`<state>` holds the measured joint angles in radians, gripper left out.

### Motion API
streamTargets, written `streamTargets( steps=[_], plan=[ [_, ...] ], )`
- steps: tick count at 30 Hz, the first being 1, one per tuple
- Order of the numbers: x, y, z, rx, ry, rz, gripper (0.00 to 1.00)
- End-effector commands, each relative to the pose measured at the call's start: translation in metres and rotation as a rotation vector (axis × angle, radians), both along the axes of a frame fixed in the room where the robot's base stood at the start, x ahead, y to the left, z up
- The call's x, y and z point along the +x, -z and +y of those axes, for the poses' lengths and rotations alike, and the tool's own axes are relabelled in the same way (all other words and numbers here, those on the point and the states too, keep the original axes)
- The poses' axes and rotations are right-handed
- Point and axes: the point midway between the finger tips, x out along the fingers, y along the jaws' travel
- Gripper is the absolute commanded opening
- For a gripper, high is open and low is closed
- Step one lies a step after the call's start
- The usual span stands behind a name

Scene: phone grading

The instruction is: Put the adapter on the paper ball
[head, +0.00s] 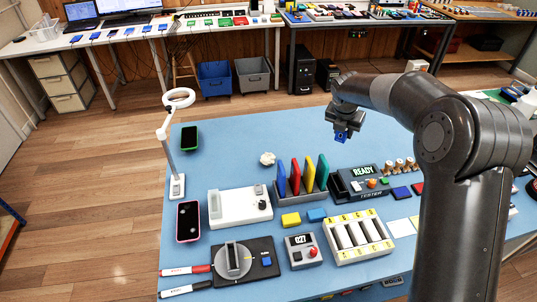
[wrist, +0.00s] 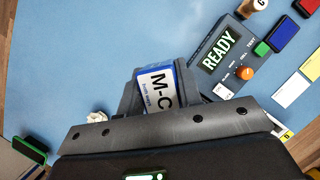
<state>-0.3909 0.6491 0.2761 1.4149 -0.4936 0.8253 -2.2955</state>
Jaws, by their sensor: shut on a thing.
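My gripper (head: 344,122) is shut on a small blue adapter (head: 341,136) and holds it in the air above the far part of the blue table. In the wrist view the adapter (wrist: 157,88) shows a white label with "M-C" on it, between the dark fingers. The paper ball (head: 267,158) is a small crumpled white lump on the table, to the left of the gripper in the head view and apart from it. In the wrist view the paper ball (wrist: 97,116) shows at the left, partly hidden by my gripper body.
The tester (head: 364,182) with a READY screen stands in front of the gripper, beside a rack of coloured cards (head: 310,188).

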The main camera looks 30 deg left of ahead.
Motion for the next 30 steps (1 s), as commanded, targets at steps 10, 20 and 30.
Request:
streamTargets(
  steps=[10, 20, 30],
  plan=[
    [-0.076, -0.018, 0.095, -0.001, -0.328, -0.016, 0.10],
    [-0.097, 0.007, 0.147, -0.002, -0.370, -0.018, 0.10],
    [-0.112, 0.046, 0.209, -0.001, -0.365, -0.019, 0.10]
  ],
)
